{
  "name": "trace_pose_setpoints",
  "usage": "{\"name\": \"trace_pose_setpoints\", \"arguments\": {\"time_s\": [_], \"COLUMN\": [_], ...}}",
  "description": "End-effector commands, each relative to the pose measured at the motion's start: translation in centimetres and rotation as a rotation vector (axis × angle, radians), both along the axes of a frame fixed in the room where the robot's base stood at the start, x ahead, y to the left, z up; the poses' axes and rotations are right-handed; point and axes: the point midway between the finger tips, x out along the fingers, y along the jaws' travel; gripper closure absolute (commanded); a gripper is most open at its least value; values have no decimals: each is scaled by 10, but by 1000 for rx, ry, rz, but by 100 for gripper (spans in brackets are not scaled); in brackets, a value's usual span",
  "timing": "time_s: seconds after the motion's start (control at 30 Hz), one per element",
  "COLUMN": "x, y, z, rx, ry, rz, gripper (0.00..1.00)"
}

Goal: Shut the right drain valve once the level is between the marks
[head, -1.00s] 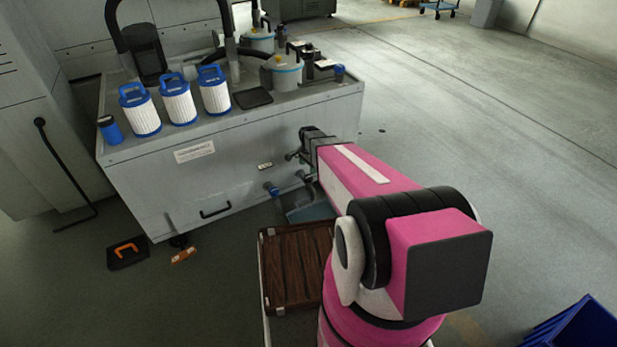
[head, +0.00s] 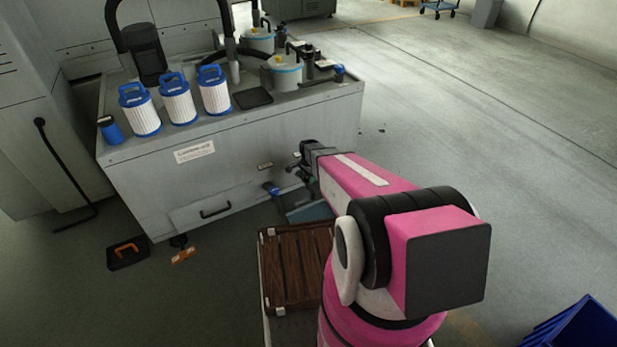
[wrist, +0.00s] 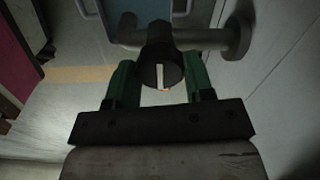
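In the wrist view a black round valve knob (wrist: 162,72) with a white line running up and down the picture sits on a grey pipe (wrist: 215,40). My gripper (wrist: 162,82) has its green fingers on either side of the knob, with slim gaps, so it looks open. In the head view my gripper (head: 306,172) is at the front of the grey tank, low near its right end, and hides the right valve. A blue-handled valve (head: 271,188) shows to its left. A blue-grey bin (head: 310,212) is below; I cannot make out any level or marks.
The tank (head: 235,150) carries white filter cartridges (head: 177,100) and lidded pots (head: 282,72) on top. A brown slatted surface (head: 290,265) lies beside my arm. Blue crates (head: 578,328) stand at lower right.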

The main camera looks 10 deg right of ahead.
Motion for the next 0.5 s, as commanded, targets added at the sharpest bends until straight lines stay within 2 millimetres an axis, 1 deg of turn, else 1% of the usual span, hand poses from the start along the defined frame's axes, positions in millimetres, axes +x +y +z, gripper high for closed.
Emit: {"name": "trace_pose_setpoints", "arguments": {"time_s": [0.27,0.5], "x": [0,0], "y": [0,0], "z": [0,0], "rx": [0,0], "ry": [-1,-1], "rz": [17,124], "gripper": [75,75]}}
